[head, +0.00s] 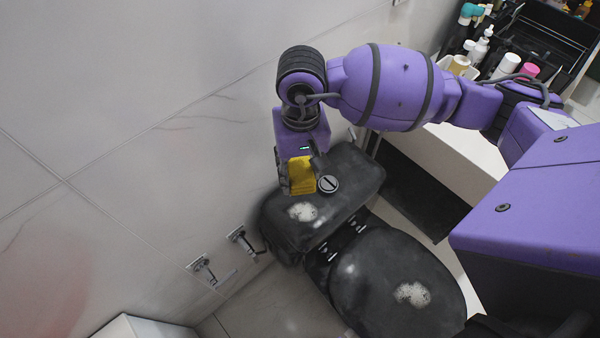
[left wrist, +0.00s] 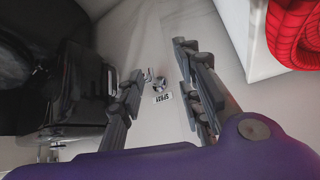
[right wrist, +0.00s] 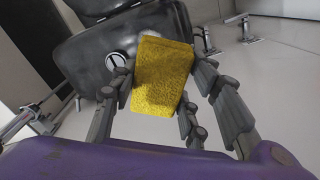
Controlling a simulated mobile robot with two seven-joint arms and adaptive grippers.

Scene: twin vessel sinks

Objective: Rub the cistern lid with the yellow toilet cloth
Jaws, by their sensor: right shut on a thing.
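The yellow toilet cloth (head: 301,175) is held in my right gripper (head: 298,174) over the back part of the cistern lid. In the right wrist view the cloth (right wrist: 162,75) sits between the fingers of my right gripper (right wrist: 165,95), which are shut on it. The black cistern lid (head: 345,180) shows a round flush button beside the cloth and a white foam patch (head: 303,212) nearer its left end. I cannot tell whether the cloth touches the lid. My left gripper (left wrist: 158,95) is open and empty in the left wrist view; the head view does not show it.
The closed black toilet seat lid (head: 385,275) in front of the cistern carries another foam patch (head: 412,294). Wall valves (head: 240,238) stick out left of the cistern. A black caddy of bottles (head: 520,45) stands at upper right. A red ribbed object (left wrist: 295,35) shows in the left wrist view.

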